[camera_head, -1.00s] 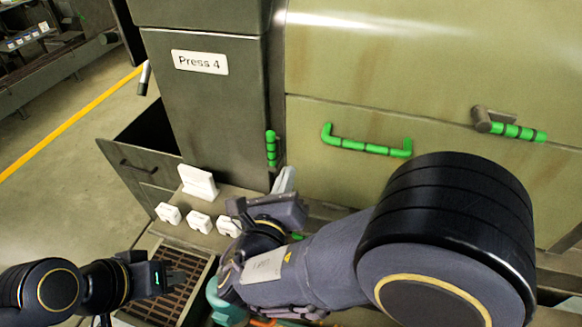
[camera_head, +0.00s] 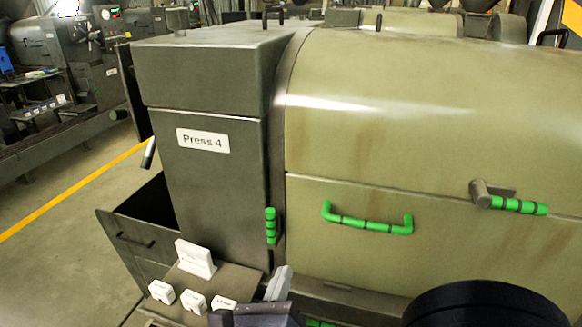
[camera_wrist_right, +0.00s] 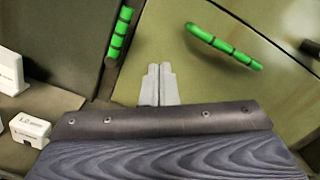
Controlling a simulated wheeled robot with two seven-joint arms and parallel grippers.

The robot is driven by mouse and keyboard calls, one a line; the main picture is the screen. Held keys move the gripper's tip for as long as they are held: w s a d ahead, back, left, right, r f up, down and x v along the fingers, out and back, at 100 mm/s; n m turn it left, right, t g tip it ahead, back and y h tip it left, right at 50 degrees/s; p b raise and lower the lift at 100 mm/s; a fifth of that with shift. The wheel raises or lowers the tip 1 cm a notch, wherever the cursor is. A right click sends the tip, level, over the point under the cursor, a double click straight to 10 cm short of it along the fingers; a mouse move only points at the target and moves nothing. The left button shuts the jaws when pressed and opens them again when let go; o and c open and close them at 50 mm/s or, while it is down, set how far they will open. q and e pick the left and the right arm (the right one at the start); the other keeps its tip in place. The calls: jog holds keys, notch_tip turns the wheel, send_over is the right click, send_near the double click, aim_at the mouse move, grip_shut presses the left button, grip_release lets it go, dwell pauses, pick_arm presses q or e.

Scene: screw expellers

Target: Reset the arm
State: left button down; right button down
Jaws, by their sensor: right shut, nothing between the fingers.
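My right gripper (camera_head: 279,283) is at the bottom middle of the head view, in front of the press's lower edge. Its two grey fingers are together with nothing between them. The right wrist view shows the same shut fingers (camera_wrist_right: 159,86) pointing at the olive panel, between a vertical green handle (camera_wrist_right: 119,33) and a longer green handle (camera_wrist_right: 222,45). The fingers appear apart from both handles. Part of my black right arm shows at the bottom right of the head view. My left gripper is not in view.
The press labelled Press 4 (camera_head: 203,141) fills the middle and right, with a green-gripped lever (camera_head: 518,206) at right. A white sign (camera_head: 196,258) and small white blocks (camera_head: 193,302) stand on a ledge left of my gripper. An open bin (camera_head: 150,225) and clear floor lie further left.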

jog(key=s+d+f+m+g+h, duration=0.15)
jog(key=d+f+m+g, duration=0.25)
jog(key=d+m+g, duration=0.5)
jog(key=s+d+f+m+g+h, duration=0.1)
jog(key=s+d+f+m+g, duration=0.2)
jog(key=d+m, duration=0.75)
jog(key=s+d+f+m+g+y, duration=0.3)
jog(key=s+d+m+g+y, duration=0.1)
jog(key=s+d+m, duration=0.15)
jog(key=s+r+m+t+y, duration=0.1)
jog(key=m+y, duration=0.1)
jog(key=m, duration=0.3)
jog(key=s+a+r+m+t+y, duration=0.1)
jog(key=m+y, duration=0.1)
jog(key=m, duration=0.3)
jog(key=s+r+m+t+y, duration=0.1)
jog(key=m+y, duration=0.1)
jog(key=m, duration=0.4)
jog(key=shift+a+r+t+y, duration=0.3)
jog(key=shift+r+t+y, duration=0.05)
jog(key=shift+r+t, duration=0.05)
jog(key=c, duration=2.2)
grip_release()
